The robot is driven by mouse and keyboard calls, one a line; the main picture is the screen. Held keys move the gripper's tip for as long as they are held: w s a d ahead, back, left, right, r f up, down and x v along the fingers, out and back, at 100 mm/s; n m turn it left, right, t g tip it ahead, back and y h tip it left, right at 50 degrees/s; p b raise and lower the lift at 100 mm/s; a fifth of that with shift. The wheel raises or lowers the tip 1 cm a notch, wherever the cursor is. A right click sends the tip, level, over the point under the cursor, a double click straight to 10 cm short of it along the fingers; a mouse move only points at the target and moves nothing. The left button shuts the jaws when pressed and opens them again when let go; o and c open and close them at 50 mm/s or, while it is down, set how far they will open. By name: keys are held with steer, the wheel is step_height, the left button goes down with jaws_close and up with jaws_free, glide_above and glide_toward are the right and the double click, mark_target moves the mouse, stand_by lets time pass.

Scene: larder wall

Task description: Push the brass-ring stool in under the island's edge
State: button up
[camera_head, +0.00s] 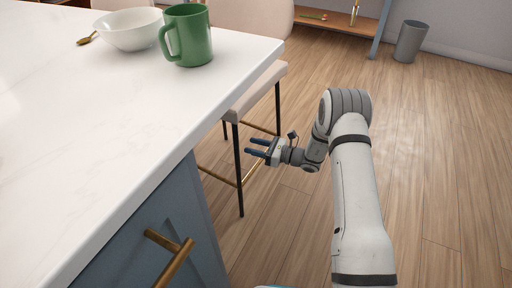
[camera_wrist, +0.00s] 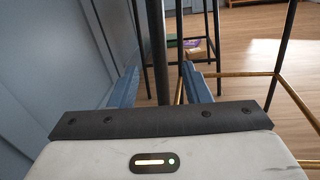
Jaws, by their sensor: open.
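The brass-ring stool has a pale beige seat (camera_head: 260,88), thin black legs and a brass foot ring (camera_head: 217,177). It stands at the island's right side, its seat partly hidden by the white island top (camera_head: 130,110). My gripper (camera_head: 250,147) is open and low beside the stool, its blue fingers pointing left at a near black leg (camera_head: 239,175). In the wrist view, a black leg (camera_wrist: 158,45) shows upright between the fingers. I cannot tell whether it touches them. The brass ring also shows at the right of the wrist view (camera_wrist: 250,74).
A green mug (camera_head: 190,38) and white bowl (camera_head: 128,30) stand near the island's far corner, with a brass spoon beside them. A beige seat back (camera_head: 245,14) rises behind the stool. A grey bin (camera_head: 409,42) stands far right. Wooden floor is open right of my arm.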

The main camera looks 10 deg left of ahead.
mark_target(236, 142)
steer(key=b+x, duration=0.2)
steer(key=x, duration=0.5)
steer(key=shift+a, duration=0.25)
jaws_close()
stand_by(1.2)
